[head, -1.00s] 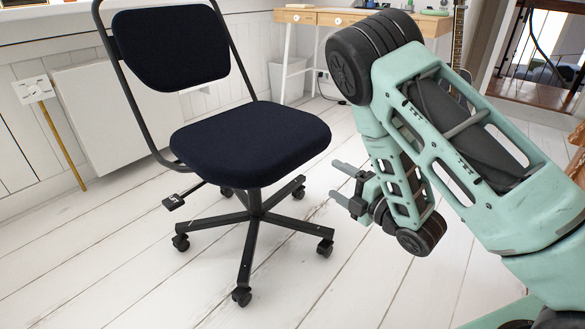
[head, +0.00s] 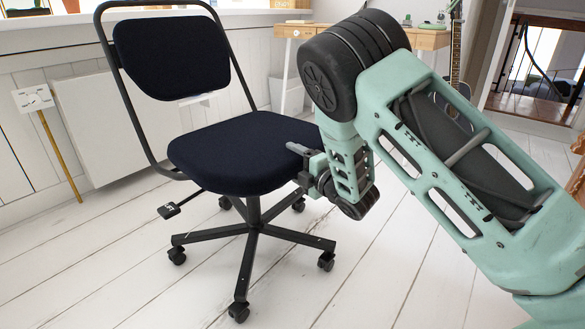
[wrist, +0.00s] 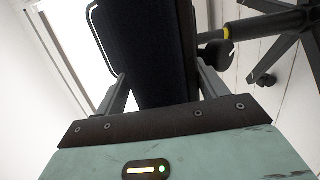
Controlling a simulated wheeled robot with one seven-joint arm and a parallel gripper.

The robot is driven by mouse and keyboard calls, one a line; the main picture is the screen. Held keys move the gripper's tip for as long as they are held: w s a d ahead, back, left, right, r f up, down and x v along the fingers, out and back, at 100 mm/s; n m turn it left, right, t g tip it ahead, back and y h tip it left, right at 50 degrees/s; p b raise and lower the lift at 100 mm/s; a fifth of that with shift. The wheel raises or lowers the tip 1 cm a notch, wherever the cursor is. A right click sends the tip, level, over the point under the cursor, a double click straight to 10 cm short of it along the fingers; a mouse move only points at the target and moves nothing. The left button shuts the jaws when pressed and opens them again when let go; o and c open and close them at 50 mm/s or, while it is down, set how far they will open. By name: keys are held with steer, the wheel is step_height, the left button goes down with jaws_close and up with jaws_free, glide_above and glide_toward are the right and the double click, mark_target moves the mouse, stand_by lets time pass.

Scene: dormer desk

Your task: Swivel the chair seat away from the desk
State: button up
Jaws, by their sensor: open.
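The office chair stands in the middle left of the head view, with a dark navy seat (head: 240,152), a matching backrest (head: 170,53) in a black tube frame and a black star base (head: 253,226) on casters. My gripper (head: 294,170) is at the seat's right edge, one finger above and one below it. In the wrist view the dark seat edge (wrist: 152,55) lies between the two spread fingers. The jaws are open; I cannot tell whether either finger touches the seat. The wooden desk (head: 390,36) stands behind, partly hidden by my arm.
A white bin (head: 287,93) stands beside the desk. A guitar (head: 455,55) leans at the back right. A small sign on a yellow post (head: 58,150) and a white wall panel (head: 115,120) are at the left. The white plank floor (head: 110,265) in front is clear.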

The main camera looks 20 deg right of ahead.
steer(key=shift+w+a, duration=0.2)
steer(key=shift+w, duration=0.35)
